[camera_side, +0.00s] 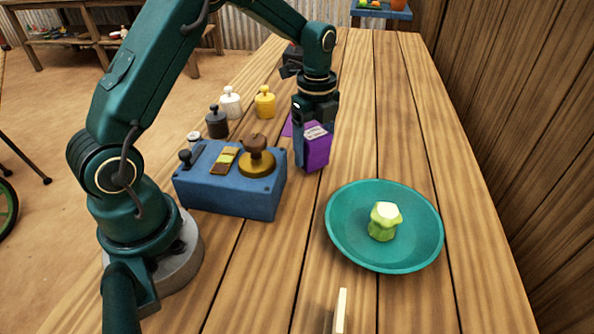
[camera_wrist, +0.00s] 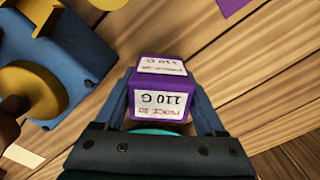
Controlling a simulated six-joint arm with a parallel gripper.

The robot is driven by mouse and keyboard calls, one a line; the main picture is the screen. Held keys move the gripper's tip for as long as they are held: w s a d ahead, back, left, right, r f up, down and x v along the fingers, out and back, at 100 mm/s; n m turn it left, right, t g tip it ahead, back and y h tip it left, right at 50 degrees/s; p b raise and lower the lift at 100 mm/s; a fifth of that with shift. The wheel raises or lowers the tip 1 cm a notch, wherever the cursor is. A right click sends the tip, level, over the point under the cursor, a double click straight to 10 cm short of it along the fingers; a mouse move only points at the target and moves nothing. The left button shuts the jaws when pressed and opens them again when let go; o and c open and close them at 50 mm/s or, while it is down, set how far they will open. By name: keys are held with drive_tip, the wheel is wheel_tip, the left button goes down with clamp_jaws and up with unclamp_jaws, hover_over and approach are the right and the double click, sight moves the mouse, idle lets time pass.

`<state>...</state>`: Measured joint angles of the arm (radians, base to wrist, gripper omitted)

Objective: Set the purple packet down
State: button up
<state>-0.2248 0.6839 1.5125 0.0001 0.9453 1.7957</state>
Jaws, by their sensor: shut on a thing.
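The purple packet (camera_side: 317,152) is a small box with a white label. In the wrist view the packet (camera_wrist: 163,88) sits between both fingers, and its label reads 110 G. My gripper (camera_side: 311,160) is shut on it, pointing down over the table just right of the blue box. It also shows in the wrist view (camera_wrist: 165,105). I cannot tell whether the packet's underside touches the wood. A flat purple patch (camera_side: 287,126) shows partly behind my gripper; it also shows at the top edge of the wrist view (camera_wrist: 232,6).
The blue box (camera_side: 228,193) holds a brass pan (camera_side: 257,164) with a brown weight. A teal dish (camera_side: 345,235) with a green lump (camera_side: 384,222) is at front right. White, black and yellow weights (camera_side: 265,102) stand behind the box. The table beyond is clear.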

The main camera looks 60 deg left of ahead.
drive_tip(key=shift+f, duration=0.65)
drive_tip(key=shift+f, duration=0.15)
drive_tip(key=o, duration=1.4)
